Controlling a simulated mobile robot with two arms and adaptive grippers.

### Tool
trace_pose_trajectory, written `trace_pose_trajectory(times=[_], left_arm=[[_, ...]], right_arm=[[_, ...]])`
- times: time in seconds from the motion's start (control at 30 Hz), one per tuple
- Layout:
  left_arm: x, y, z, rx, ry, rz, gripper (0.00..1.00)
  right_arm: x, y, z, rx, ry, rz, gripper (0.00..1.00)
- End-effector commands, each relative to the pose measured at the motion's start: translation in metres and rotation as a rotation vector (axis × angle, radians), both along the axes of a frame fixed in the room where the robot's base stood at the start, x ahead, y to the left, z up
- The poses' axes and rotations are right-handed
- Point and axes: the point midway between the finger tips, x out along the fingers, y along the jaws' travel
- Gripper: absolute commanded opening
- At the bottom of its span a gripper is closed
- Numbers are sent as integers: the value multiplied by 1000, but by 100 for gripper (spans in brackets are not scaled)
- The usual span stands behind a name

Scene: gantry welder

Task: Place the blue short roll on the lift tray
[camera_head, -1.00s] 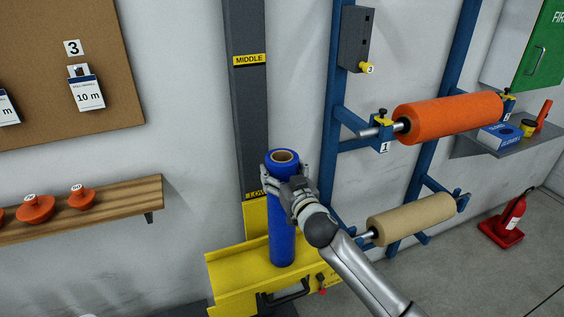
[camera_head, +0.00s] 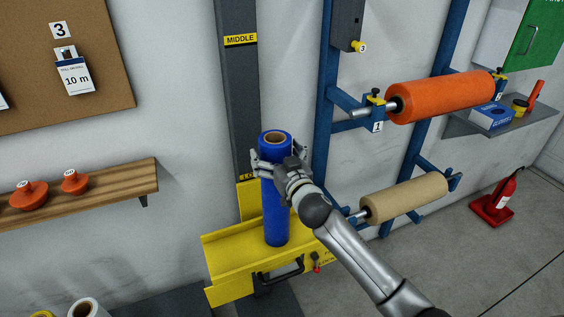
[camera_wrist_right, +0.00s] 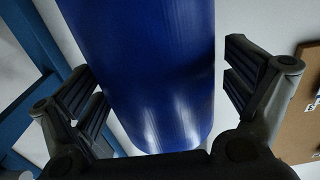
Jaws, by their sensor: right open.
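The blue short roll (camera_head: 275,205) stands upright on the yellow lift tray (camera_head: 225,252), against the dark column. Its lower end appears to rest on the tray's top. My right gripper (camera_head: 268,158) is around the upper part of the roll, with its fingers open on either side. In the right wrist view the roll (camera_wrist_right: 150,70) fills the space between the spread fingers (camera_wrist_right: 160,95), and gaps show beside them. My left gripper is not in view.
An orange roll (camera_head: 440,97) and a tan roll (camera_head: 405,198) hang on the blue rack to the right. A wooden shelf (camera_head: 100,190) with orange knobs is on the left wall.

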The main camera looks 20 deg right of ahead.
Motion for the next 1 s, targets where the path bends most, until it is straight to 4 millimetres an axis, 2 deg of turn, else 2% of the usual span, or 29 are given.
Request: trace_pose_trajectory(times=[0.17, 0.6, 0.8, 1.0], left_arm=[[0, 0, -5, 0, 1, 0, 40], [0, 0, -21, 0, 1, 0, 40], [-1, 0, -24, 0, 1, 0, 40], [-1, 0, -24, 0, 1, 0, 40]], right_arm=[[-21, -1, -4, 0, 2, 1, 97], [-97, -4, -3, -1, 2, 0, 97], [-114, -4, -1, 0, 1, 0, 97], [-117, -5, -1, -1, 1, -1, 97]])
